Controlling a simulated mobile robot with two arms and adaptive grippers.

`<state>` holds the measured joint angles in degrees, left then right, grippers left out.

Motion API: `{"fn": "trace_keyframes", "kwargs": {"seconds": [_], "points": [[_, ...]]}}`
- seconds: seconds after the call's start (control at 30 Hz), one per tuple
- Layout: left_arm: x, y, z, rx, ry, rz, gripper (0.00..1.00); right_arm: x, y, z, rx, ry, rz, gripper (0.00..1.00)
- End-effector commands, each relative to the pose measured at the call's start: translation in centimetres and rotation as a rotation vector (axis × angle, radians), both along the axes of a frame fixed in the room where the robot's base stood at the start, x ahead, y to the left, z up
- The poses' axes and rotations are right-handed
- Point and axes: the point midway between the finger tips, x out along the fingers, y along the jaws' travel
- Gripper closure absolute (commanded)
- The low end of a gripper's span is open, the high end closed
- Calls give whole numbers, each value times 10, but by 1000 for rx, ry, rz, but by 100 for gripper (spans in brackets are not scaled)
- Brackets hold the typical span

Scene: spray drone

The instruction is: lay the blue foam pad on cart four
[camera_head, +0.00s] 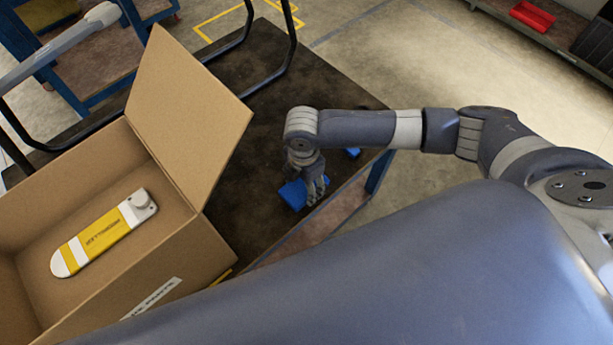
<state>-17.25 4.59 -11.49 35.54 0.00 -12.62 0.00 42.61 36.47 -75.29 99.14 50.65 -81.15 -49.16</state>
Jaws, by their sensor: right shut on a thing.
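The blue foam pad (292,194) is at the dark top of a cart (245,182), near the cart's right edge. My right gripper (316,195) points down at the pad's right side and is shut on it. Whether the pad's underside touches the cart top cannot be told. My fingers cover part of the pad. No number shows on this cart. My left gripper is not in view.
An open cardboard box (180,238) stands at the left, with a yellow and white part (100,236) inside and one flap raised beside the cart top. Another blue piece (353,152) shows behind my right arm. A red tray (532,16) lies on a far shelf at the upper right.

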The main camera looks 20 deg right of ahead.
Motion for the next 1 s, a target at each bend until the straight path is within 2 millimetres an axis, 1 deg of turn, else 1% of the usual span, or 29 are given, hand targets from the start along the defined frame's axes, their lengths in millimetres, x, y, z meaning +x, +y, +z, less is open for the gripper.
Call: {"fn": "trace_keyframes", "kwargs": {"seconds": [0.03,0.1,0.23,0.3,0.53,0.93,0.97,1.0], "points": [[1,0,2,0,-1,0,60,9,-7,0,-1,0,-4,52],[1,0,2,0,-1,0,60,18,-13,-1,-1,0,-2,52],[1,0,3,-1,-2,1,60,26,-19,-3,2,2,0,52],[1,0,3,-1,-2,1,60,27,-20,-7,1,3,1,52],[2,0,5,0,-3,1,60,27,-20,-36,1,1,0,52],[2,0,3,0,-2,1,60,27,-20,-42,2,2,0,52],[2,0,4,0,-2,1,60,27,-20,-42,2,1,0,38],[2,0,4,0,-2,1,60,27,-20,-41,2,1,1,29]]}}
